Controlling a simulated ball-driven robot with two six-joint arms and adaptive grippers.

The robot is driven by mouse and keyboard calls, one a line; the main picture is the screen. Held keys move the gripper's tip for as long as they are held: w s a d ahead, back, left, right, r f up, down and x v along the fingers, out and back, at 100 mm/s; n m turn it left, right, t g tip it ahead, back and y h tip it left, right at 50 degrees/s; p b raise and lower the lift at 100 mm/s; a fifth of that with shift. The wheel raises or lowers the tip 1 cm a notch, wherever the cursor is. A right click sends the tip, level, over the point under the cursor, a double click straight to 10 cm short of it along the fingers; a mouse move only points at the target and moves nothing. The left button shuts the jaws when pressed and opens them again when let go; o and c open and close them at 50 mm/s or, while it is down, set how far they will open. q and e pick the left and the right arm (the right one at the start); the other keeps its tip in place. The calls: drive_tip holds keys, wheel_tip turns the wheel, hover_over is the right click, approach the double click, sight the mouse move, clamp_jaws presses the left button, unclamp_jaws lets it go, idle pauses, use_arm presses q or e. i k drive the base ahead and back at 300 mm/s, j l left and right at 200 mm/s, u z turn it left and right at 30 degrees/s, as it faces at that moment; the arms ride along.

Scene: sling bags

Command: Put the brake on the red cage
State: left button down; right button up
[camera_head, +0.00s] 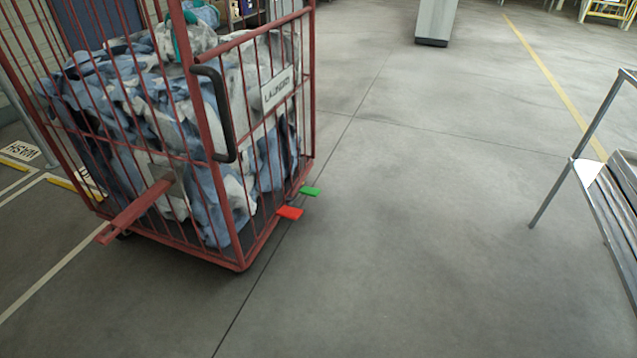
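The red cage (219,200) stands at the left of the head view, a wire-sided roll cage filled with blue and white laundry (140,110). A black handle (226,115) is on its near upright, and a "LAUNDRY" sign (277,89) hangs on its right side. A red pedal (290,212) and a green pedal (310,190) stick out low at its right side, just above the floor. A red bar (135,212) juts from its near left side. The wheels are mostly hidden. Neither of my grippers is in view.
Open grey floor (400,230) lies right of the cage. A metal-framed cart (605,190) stands at the right edge. A grey column-like block (435,22) stands at the back. Floor lines and a "WASH" marking (20,151) are at the left.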

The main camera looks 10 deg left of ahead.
sight(287, 211)
drive_tip(key=i+z, duration=0.3)
drive_tip(key=i, duration=0.8)
